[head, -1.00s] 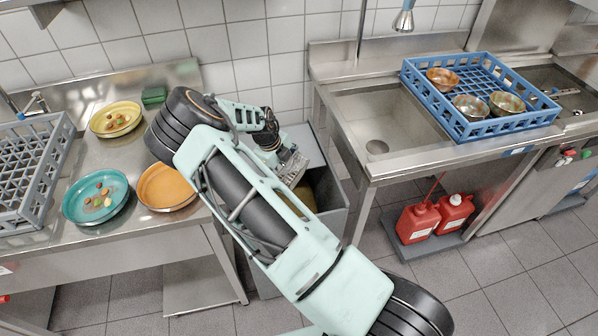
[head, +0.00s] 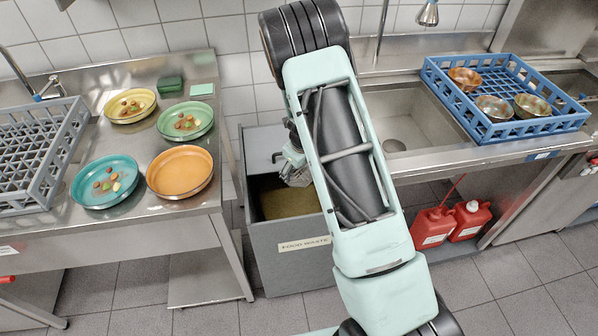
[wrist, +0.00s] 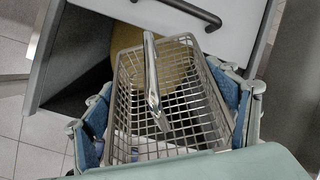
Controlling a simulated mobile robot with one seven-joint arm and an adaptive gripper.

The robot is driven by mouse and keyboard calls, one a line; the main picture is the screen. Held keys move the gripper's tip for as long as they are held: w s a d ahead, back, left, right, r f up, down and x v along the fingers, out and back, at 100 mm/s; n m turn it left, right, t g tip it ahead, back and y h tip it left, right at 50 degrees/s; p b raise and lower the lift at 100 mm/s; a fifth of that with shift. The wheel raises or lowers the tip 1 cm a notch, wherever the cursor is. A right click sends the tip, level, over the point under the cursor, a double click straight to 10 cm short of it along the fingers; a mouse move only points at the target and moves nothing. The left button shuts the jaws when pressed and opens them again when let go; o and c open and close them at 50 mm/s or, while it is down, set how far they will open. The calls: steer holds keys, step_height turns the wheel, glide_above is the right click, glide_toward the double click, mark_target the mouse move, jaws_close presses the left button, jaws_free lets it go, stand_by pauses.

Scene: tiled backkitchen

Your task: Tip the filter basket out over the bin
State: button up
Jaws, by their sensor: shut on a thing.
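The filter basket (wrist: 190,110) is a silver wire-mesh basket with a metal bar across it. My gripper (wrist: 160,118) is shut on it, with blue-padded fingers at its left and right sides. In the head view my gripper (head: 291,155) holds the basket (head: 297,176) above the bin's opening, partly hidden by my arm. I see no clear load in the mesh, and its tilt is hard to judge. The grey bin (head: 290,262), labelled FOOD WASTE, stands open between the counters. Brownish waste (head: 285,204) shows inside it, also through the mesh in the wrist view.
The left counter holds a yellow plate (head: 130,105), a green plate (head: 186,121), a teal plate (head: 104,182), an orange plate (head: 180,172) and a grey rack (head: 35,155). A blue crate (head: 505,100) with bowls sits by the right sink. Red canisters (head: 434,226) stand below.

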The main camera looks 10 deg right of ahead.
steer(key=shift+f+m+t+y+b, duration=0.35)
steer(key=shift+t+y+b, duration=0.8)
steer(key=shift+b, duration=8.5)
steer(key=t+y+b, duration=0.1)
steer(key=b, duration=0.8)
steer(key=f+t+y+b, duration=0.1)
steer(key=t+b, duration=0.1)
steer(key=b, duration=0.8)
steer(key=shift+f+m, duration=0.25)
steer(key=shift+f+t+y+b, duration=0.15)
steer(key=shift+t+y+b, duration=0.45)
steer(key=shift+b, duration=0.25)
steer(key=shift+s+a+y+p, duration=0.1)
steer(key=shift+y+p, duration=0.15)
steer(key=shift+p, duration=0.05)
steer(key=shift+m+t, duration=0.3)
steer(key=shift+t, duration=0.25)
step_height(320, 180, up, 7)
steer(key=p, duration=0.6)
